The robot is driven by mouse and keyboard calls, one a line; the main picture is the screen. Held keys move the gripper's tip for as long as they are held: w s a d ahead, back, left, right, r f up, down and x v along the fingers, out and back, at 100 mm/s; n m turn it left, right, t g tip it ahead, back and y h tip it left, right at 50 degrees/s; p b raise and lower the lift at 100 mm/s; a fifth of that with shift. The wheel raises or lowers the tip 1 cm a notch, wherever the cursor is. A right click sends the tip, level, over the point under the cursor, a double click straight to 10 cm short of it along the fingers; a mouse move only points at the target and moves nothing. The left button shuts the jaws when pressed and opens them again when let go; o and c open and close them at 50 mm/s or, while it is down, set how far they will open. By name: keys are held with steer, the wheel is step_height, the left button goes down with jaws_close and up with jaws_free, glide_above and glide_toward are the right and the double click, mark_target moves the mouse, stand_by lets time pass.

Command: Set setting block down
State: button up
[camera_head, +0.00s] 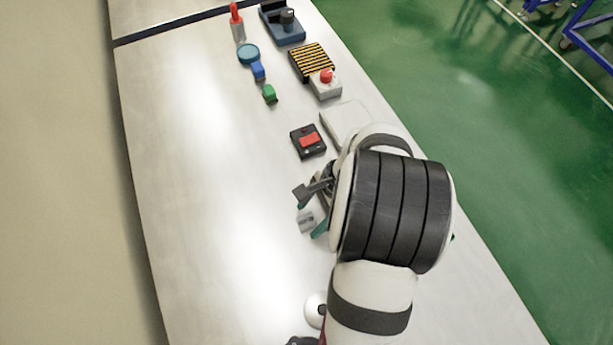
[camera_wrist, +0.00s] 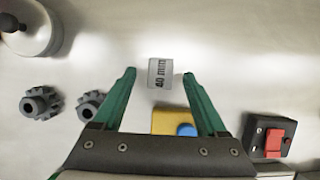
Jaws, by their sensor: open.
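The setting block (camera_wrist: 160,73) is a small grey block marked "40 mm". In the wrist view it appears to rest on the pale table, between my gripper's (camera_wrist: 159,76) two green fingertips, with a gap on each side. My gripper is open and holds nothing. In the head view the block (camera_head: 306,222) shows beside the fingers of my gripper (camera_head: 310,211), partly overlapped by my arm. Whether the fingertips are level with the block or above it is hard to tell.
Two dark gears (camera_wrist: 40,102) lie left, near a white round object (camera_wrist: 32,32). A yellow piece with a blue knob (camera_wrist: 185,130) is partly behind my gripper. A black box with a red switch (camera_wrist: 270,138) is right. The table's left side (camera_head: 200,200) is clear.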

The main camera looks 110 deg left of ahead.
steer(key=shift+s+d+f, duration=0.2)
steer(key=shift+s+f, duration=0.05)
steer(key=shift+f, duration=0.4)
jaws_close()
